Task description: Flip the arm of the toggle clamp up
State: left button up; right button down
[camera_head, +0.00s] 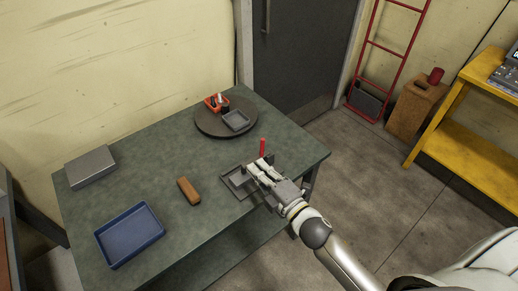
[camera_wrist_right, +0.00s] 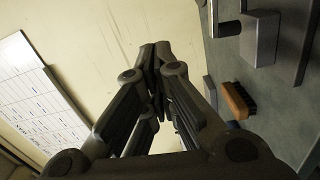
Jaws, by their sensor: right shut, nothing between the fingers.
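The toggle clamp's dark base plate (camera_head: 232,187) lies near the right front edge of the green table. A red grip (camera_head: 263,147), which looks like the clamp's handle, stands upright just behind my right gripper (camera_head: 260,170). The right gripper is over the plate and hides much of the clamp; I cannot tell whether it touches it. In the right wrist view its fingers (camera_wrist_right: 160,52) are shut together with nothing between them. A grey metal block (camera_wrist_right: 259,38) with a dark bar beside it shows at upper right there. The clamp arm's position is unclear. My left gripper is not in view.
A brown brush (camera_head: 188,191) lies left of the clamp, also in the wrist view (camera_wrist_right: 238,100). A blue tray (camera_head: 131,262), a grey box (camera_head: 90,167) and a round dark turntable (camera_head: 207,127) with small items stand on the table (camera_head: 150,155). The table's middle is clear.

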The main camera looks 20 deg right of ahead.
jog(key=w+d+p, duration=0.2)
jog(key=w, duration=0.4)
jog(key=shift+w+f, duration=0.15)
jog(key=shift+d, duration=0.1)
jog(key=shift+w+d+r+m, duration=0.1)
jog(key=shift+d+r+m, duration=0.1)
jog(key=shift+m, duration=0.2)
